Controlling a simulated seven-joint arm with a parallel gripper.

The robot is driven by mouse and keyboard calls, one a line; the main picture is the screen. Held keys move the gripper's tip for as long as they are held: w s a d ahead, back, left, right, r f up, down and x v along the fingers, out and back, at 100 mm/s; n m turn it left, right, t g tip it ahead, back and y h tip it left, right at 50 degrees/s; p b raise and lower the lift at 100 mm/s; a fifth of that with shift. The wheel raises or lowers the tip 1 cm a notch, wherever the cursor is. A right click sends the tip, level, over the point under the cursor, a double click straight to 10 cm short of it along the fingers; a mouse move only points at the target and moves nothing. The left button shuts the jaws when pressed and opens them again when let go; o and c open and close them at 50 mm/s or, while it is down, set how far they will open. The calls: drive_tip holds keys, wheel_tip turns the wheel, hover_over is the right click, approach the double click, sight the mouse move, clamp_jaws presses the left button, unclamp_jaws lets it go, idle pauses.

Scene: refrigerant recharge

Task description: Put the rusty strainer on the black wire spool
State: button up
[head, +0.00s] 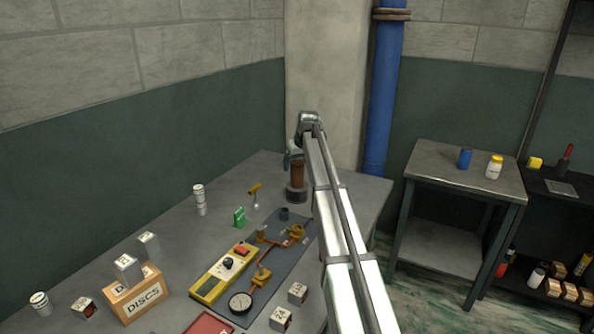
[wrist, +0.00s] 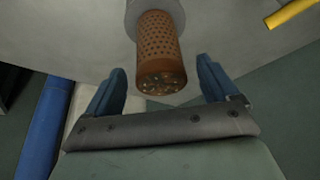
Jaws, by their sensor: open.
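The rusty strainer (head: 297,172) is a brown perforated cylinder. It stands upright on a dark round base that looks like the black wire spool (head: 296,194), near the back corner of the workbench. In the wrist view the strainer (wrist: 158,45) shows its speckled end toward me, and part of the grey round base (wrist: 133,18) shows behind its far end. My gripper (wrist: 162,84) is open, with its blue fingers apart on either side of the strainer's near end and not visibly touching it. In the head view my gripper (head: 293,155) is just above the strainer, partly hidden by my arm.
A dark mat (head: 272,262) with copper piping and brass fittings lies in front. A green object (head: 239,217), stacked white cans (head: 200,199) and a DISCS box (head: 138,296) stand to the left. A concrete pillar (head: 325,80) and blue pipe (head: 384,90) rise behind.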

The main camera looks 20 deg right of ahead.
drive_tip(key=v, duration=0.7)
drive_tip(key=shift+s+r, duration=0.2)
drive_tip(key=shift+r, duration=0.15)
drive_tip(key=shift+d, duration=0.15)
